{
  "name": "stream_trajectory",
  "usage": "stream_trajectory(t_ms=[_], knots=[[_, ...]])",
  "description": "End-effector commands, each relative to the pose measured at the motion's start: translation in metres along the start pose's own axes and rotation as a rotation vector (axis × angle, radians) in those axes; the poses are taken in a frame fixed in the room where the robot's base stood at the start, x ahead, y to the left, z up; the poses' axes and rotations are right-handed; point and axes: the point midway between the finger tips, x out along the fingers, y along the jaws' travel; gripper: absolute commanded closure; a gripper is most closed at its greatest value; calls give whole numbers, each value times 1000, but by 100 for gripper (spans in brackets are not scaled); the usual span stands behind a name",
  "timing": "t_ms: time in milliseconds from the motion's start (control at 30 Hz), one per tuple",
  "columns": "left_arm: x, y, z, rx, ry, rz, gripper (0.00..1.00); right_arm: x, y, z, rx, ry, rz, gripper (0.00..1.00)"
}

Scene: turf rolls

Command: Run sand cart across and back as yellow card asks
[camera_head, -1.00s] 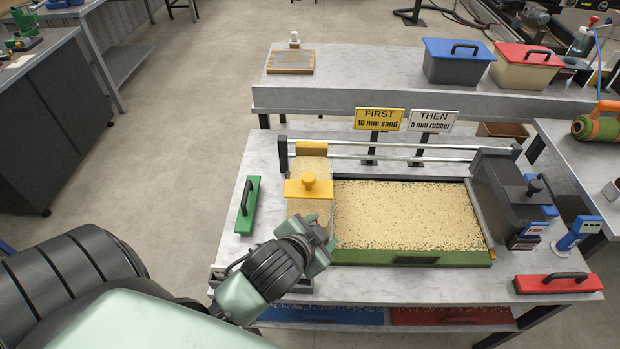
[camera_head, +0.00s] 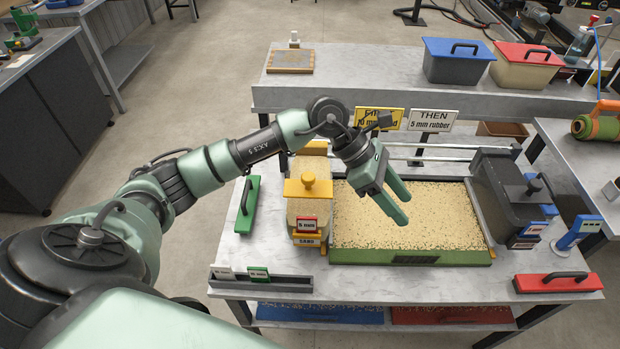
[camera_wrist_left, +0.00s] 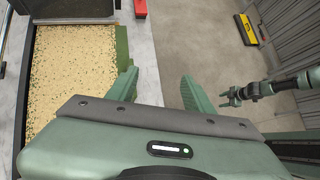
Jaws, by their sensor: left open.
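The yellow-topped sand cart (camera_head: 291,188), with a round knob, stands at the left end of the sand-covered turf tray (camera_head: 398,258). A small red-edged tag and a SAND label show on its front; the tag's figure is too small to be sure of. The yellow card (camera_head: 366,113), partly hidden by my left wrist, read "FIRST 10 mm sand" earlier. My left gripper (camera_head: 406,208) is open and empty above the sand, right of the cart and not touching it. Its open fingers also show in the left wrist view (camera_wrist_left: 158,76). There, a small distant gripper (camera_wrist_left: 230,97), apparently my right, shows unclearly.
A white card (camera_head: 432,121) reads "THEN 5 mm rubber". A dark hopper (camera_head: 500,190) stands at the tray's right end, rails (camera_head: 430,159) run behind. Lidded bins (camera_head: 457,68) stand behind.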

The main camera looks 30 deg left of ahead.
Motion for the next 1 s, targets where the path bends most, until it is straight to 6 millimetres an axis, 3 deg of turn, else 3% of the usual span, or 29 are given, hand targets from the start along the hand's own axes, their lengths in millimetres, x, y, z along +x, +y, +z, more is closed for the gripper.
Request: stream_trajectory(t_ms=[33, 100, 200, 300, 400, 1000], knots=[[-23, 21, -31, 39, 162, 39, 48, 0, 0, 0, 0, 0, 0, 48], [-55, 42, -70, 63, 367, 69, 48, 0, 0, 0, 0, 0, 0, 48], [-103, 60, -110, 59, 589, 97, 48, 0, 0, 0, 0, 0, 0, 48], [-137, 67, -132, 39, 725, 108, 48, 0, 0, 0, 0, 0, 0, 48], [-151, 68, -142, 27, 785, 108, 48, -1, 0, 0, 0, 0, 0, 48], [-101, 75, -195, 25, 790, 106, 48, -27, 0, -2, 0, 0, 0, 48]])
